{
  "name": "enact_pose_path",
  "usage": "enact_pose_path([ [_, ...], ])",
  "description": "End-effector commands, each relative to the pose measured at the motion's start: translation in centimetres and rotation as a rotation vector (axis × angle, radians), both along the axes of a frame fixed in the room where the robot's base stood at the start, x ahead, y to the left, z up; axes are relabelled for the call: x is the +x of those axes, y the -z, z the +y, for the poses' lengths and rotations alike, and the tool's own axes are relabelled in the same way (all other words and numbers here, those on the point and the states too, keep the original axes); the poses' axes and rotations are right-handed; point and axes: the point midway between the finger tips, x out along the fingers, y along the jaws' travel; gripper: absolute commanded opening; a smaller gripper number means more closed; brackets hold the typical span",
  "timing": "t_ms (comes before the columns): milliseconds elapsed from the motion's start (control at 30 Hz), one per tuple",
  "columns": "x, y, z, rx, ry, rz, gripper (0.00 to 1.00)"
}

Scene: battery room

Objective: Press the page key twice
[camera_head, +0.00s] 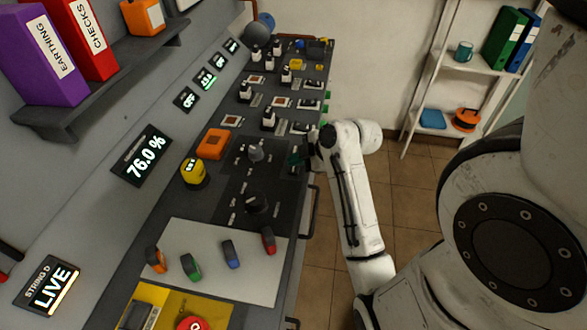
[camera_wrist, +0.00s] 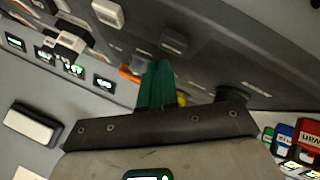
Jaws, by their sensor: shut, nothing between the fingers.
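My gripper (camera_head: 297,158) is at the right edge of the dark control panel (camera_head: 226,205) on the bench. In the wrist view its green fingers (camera_wrist: 157,88) are together and empty, pointing toward the panel. A dark raised key (camera_wrist: 173,40) lies just beyond the fingertips in the wrist view, with a light grey key (camera_wrist: 108,12) to its left. I cannot read a label on either, so I cannot tell which is the page key. I cannot tell whether the fingertips touch the panel.
A grey knob (camera_head: 256,150) and a black knob (camera_head: 257,202) stand up from the panel. An orange block (camera_head: 212,144) and a yellow round part (camera_head: 193,172) sit to its left. A pale board (camera_head: 210,258) with several coloured tags lies nearer. Switchgear fills the far bench.

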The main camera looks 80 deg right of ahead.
Motion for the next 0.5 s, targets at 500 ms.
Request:
enact_pose_path([
  [500,-0.03,0.78,0.02,0.001,-0.001,0.001,0.00],
])
